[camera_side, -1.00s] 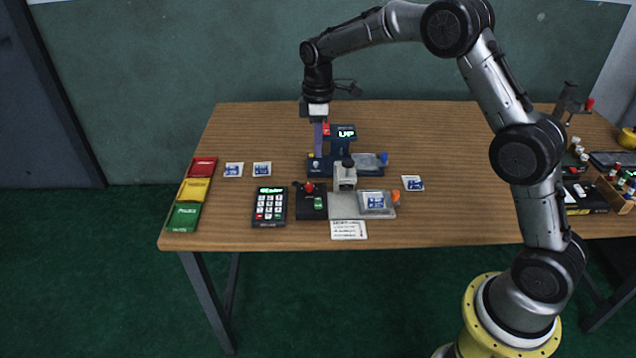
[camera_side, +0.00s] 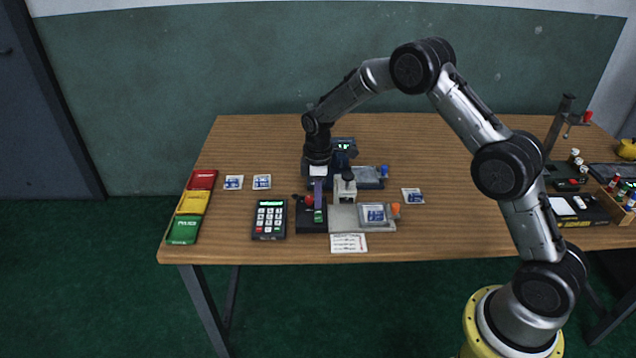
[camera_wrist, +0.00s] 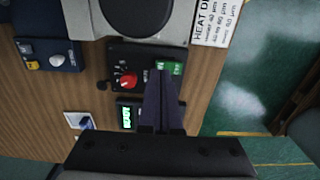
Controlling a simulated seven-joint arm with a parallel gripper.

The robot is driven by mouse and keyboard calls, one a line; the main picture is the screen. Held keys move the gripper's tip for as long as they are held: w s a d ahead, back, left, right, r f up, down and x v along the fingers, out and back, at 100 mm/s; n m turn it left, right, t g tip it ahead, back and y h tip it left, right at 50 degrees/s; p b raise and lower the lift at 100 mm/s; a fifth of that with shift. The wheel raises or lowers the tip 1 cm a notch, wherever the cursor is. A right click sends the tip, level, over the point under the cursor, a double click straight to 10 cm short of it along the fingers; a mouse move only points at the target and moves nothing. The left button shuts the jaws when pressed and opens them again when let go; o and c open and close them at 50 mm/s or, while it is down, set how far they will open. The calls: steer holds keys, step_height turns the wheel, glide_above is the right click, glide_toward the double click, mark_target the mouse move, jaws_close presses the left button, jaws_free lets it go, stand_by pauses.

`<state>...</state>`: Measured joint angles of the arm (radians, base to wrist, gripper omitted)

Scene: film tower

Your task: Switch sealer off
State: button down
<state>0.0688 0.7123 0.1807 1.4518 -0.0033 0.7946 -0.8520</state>
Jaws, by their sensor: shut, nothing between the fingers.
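The heat sealer has a grey press (camera_side: 344,188) on a grey base (camera_side: 342,226). The black control box (camera_side: 304,226) stands at its left, with a red knob (camera_wrist: 128,81) and a green switch-like piece (camera_wrist: 175,67). My gripper (camera_side: 318,207) is shut and empty, with its purple fingers pointing down at the green piece. In the wrist view the fingertips (camera_wrist: 165,73) overlap the green piece and hide part of it. I cannot tell whether they touch it or which way it is set. The red knob is beside the fingers, apart from them.
A keypad (camera_side: 270,220) stands left of the control box. Behind is a dark blue device (camera_side: 368,176) with a lit display. Red, yellow and green trays (camera_side: 182,229) line the left edge. A printed card (camera_side: 348,243) lies in front.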

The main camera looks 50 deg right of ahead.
steer(key=shift+f, duration=0.9)
steer(key=shift+f, duration=0.2)
steer(key=shift+s+a+r, duration=0.25)
steer(key=shift+s+a, duration=0.3)
